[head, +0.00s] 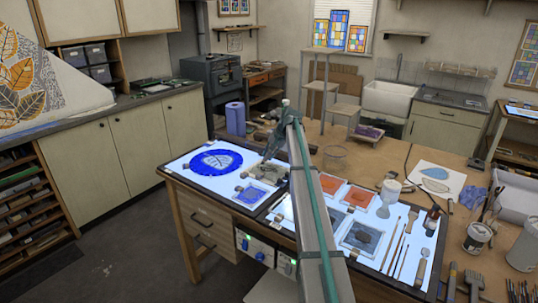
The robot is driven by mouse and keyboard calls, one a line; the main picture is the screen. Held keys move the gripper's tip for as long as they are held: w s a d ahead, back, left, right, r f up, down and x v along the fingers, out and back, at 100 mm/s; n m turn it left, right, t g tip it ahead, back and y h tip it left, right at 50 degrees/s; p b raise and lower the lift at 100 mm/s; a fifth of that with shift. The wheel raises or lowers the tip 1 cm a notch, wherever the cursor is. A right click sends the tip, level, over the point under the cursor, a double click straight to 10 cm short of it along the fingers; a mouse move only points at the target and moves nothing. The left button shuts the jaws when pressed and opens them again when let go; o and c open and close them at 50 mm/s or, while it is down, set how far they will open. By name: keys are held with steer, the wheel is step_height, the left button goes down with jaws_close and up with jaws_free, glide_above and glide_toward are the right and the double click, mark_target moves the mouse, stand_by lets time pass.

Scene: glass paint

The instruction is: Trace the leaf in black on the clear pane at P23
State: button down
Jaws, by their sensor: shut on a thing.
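A round deep-blue piece with a pale leaf shape (216,162) lies on the left lit panel (183,172) of the light table. A second, grey-blue leaf drawing (435,173) is on a white sheet at the right. I cannot tell which pane is at P23, nor see any label that marks it. My gripper (268,154) is small and dark, over the back right part of the left panel, right of the blue leaf piece. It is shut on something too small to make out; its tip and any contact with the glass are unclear.
My grey arm link hides the middle of the light table. A small blue pane (255,194), orange panes (357,196) and a grey-blue pane (362,238) lie on the panels.

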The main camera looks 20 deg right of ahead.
steer(key=shift+f, duration=0.5)
stand_by(0.5)
steer(key=shift+d, duration=0.1)
steer(key=shift+w+d, duration=0.2)
steer(key=shift+d, duration=0.25)
steer(key=shift+d, duration=0.2)
steer(key=shift+d, duration=0.6)
steer(key=shift+r, duration=0.1)
steer(key=shift+r+p, duration=0.8)
steer(key=shift+r, duration=1.65)
